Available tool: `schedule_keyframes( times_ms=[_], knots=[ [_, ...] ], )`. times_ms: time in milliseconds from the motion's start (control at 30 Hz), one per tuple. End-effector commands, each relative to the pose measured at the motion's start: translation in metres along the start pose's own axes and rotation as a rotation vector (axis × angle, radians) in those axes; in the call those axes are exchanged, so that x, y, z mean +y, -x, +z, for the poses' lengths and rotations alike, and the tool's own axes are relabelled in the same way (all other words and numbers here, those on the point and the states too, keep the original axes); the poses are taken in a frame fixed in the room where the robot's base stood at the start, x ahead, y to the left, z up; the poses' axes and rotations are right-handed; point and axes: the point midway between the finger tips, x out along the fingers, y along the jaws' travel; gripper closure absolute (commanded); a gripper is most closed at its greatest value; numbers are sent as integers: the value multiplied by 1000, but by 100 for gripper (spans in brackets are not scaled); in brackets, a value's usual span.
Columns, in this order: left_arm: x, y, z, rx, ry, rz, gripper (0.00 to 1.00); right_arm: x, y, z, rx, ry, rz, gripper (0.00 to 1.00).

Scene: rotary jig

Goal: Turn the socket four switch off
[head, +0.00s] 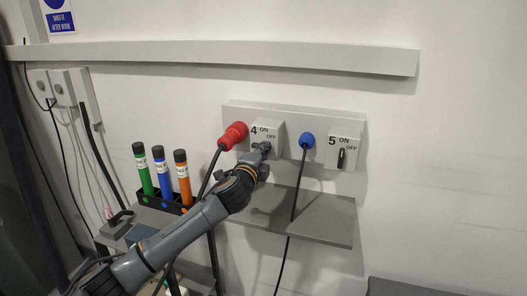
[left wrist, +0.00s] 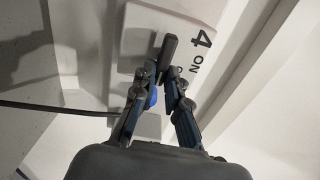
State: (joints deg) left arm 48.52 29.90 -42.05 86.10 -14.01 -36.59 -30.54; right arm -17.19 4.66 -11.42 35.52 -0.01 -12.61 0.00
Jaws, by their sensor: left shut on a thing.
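The socket four box (head: 264,134) is a light box on the wall panel, marked 4, ON and OFF. My left gripper (head: 264,149) is at its front face, and hides most of its switch in the head view. In the left wrist view, the dark switch handle (left wrist: 168,50) shows beside the 4 and ON marks, tilted in the picture. My left gripper (left wrist: 165,75) is shut on this handle near its base. The OFF mark is mostly hidden there by a finger. My right gripper is not in view.
A red plug (head: 234,135) with a cable sits left of socket four. A blue plug (head: 307,140) and the socket five box (head: 345,148) are to the right. A grey shelf (head: 325,220) lies below. Green, blue and orange markers (head: 182,170) stand in a black holder.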

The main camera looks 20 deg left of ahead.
Motion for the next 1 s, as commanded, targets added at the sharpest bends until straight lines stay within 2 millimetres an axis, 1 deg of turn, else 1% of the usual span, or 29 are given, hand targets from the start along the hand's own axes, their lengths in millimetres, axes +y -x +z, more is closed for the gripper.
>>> schedule_keyframes(
  times_ms=[67, 100, 200, 500, 633, 767, 1000],
  knots=[
    [0, 0, 0, 0, -4, 1, 100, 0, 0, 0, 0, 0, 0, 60],
    [0, 0, 0, 0, -3, 1, 83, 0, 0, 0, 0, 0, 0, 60],
    [0, 0, 0, -1, -3, 1, 64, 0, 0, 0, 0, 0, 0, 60],
    [0, 1, 0, 0, 0, 1, 64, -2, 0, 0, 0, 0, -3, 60],
    [1, 8, 1, 0, -1, 1, 64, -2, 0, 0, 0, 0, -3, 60],
    [1, 26, 0, 1, -1, 1, 64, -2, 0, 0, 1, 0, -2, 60],
    [2, 75, 0, 1, -2, 2, 64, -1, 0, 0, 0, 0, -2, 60]
  ],
)
